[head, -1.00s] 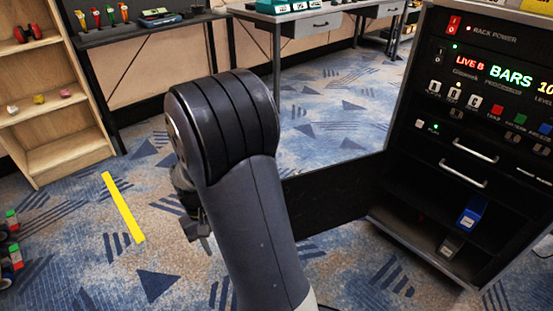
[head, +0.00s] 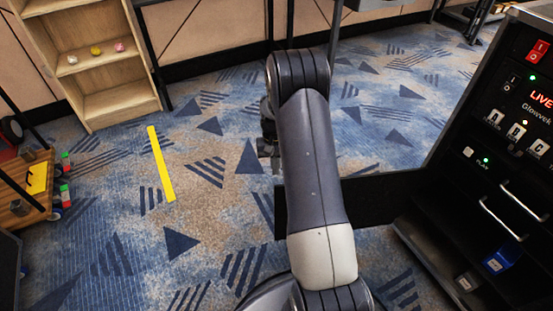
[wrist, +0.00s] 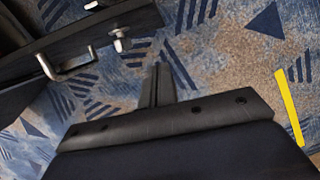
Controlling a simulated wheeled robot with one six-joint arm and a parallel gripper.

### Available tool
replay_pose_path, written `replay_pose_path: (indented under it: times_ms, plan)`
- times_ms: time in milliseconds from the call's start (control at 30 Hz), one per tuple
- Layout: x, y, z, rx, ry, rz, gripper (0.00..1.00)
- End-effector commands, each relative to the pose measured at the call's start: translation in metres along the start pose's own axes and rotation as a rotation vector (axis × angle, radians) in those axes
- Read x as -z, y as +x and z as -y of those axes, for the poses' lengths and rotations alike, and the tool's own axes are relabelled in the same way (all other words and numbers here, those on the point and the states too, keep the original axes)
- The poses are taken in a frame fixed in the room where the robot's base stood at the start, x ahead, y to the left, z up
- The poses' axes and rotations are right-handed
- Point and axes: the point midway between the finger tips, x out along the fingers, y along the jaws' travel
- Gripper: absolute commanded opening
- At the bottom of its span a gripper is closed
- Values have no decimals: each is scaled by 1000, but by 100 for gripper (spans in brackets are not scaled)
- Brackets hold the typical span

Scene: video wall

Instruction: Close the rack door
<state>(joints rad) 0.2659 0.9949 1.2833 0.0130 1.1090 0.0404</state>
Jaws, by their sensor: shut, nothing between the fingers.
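The black rack (head: 430,215) stands at the right of the head view, with lit displays, switches and drawer handles. Its low black door (head: 385,195) stands open, sticking out to the left from the lower part of the rack. My arm hides part of the door. In the wrist view a dark panel, seemingly the door (wrist: 85,35), fills the upper left, with a metal handle (wrist: 68,62) and a round metal knob. My gripper (wrist: 158,80) is shut and empty, over the carpet and apart from the handle. In the head view my gripper (head: 267,150) is partly hidden by my arm.
A wooden shelf (head: 100,75) stands at the back left. A low wooden cart (head: 25,205) is at the left edge. A yellow strip (head: 161,165) lies on the carpet. The floor between strip and arm looks clear. A blue box (head: 502,259) sits in the rack bottom.

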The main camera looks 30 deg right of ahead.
Motion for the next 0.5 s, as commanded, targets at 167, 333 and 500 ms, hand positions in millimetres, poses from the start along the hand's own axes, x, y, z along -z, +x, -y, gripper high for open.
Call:
replay_pose_path:
  times_ms: [167, 333, 500]
  plan:
    - [0, 44, 0, 0, 0, 4, 0]
    - [-22, 42, 0, 0, -1, -1, 0]
    - [-35, 45, 0, 0, -1, -2, 0]
